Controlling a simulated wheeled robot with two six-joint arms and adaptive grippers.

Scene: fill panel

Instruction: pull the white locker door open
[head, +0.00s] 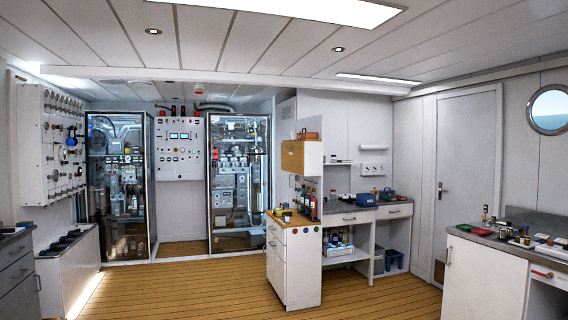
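Neither of my grippers shows in the head view. A tall narrow white panel with a vent (287,112) stands at the back, left of the wooden wall box; it may be the locker door, but I cannot tell for sure. Its lower part is partly hidden by the box and the counter. A larger white door (468,170) with a lever handle (441,190) is shut in the right wall.
A white drawer cabinet (294,265) with a wooden top stands mid-room, joined to a bench (350,217) with bottles and boxes. A counter (487,270) fills the right foreground. Glass-fronted equipment cabinets (238,185) stand at the back. The wooden floor (190,290) at centre left is clear.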

